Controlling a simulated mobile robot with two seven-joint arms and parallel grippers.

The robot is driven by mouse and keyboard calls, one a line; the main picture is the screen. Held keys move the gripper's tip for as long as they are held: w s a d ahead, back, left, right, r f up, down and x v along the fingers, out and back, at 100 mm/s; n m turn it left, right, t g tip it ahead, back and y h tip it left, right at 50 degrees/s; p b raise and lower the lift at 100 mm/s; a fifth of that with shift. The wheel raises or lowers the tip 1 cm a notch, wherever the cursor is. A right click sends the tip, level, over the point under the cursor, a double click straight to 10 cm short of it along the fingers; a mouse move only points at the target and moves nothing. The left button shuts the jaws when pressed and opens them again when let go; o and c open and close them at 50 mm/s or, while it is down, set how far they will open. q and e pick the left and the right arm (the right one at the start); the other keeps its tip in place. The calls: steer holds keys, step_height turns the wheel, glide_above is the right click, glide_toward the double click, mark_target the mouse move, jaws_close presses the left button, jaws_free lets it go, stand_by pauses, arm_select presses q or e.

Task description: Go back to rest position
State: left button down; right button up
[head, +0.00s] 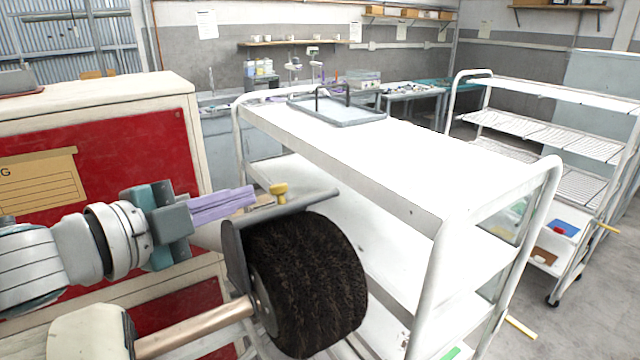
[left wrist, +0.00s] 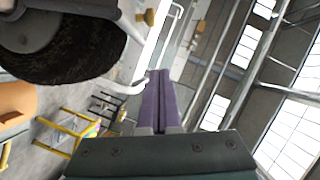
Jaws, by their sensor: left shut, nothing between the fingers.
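My left gripper (head: 256,196) comes in from the left in the head view, with purple fingers shut and nothing between them. It is in front of the red cabinet panel, just left of a yellow knob (head: 279,190). The black buffing brush (head: 305,285) sits on its machine below and right of the fingers. In the left wrist view the shut purple fingers (left wrist: 159,78) point upward in the picture, and the brush (left wrist: 60,45) shows at the upper left, apart from them. My right gripper is not in view.
A white cart (head: 400,165) with a grey tray (head: 338,114) on top stands just behind the brush. A wire-shelf rack (head: 550,130) stands at the right. A red and cream cabinet (head: 120,140) is close on the left. Open floor (head: 590,320) shows at the lower right.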

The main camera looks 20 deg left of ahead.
arm_select(q)
steer(key=s+d+f+n+g+y, duration=0.1)
steer(key=s+f+n+g+y, duration=0.15)
steer(key=s+n+g, duration=0.4)
steer(key=s+d+f+n+g+y, duration=0.1)
steer(key=s+d+f+n, duration=0.15)
steer(key=s, duration=0.65)
steer(key=s+d+f+n+g+y, duration=0.1)
steer(key=s+f+n+g, duration=0.2)
steer(key=s+n, duration=0.35)
steer(key=s+r+g+p, duration=0.1)
steer(key=s+r+p, duration=0.3)
steer(key=r+p, duration=0.8)
steer(key=shift+d+r+m+p, duration=0.2)
steer(key=shift+r+m+p, duration=0.2)
steer(key=shift+r, duration=0.25)
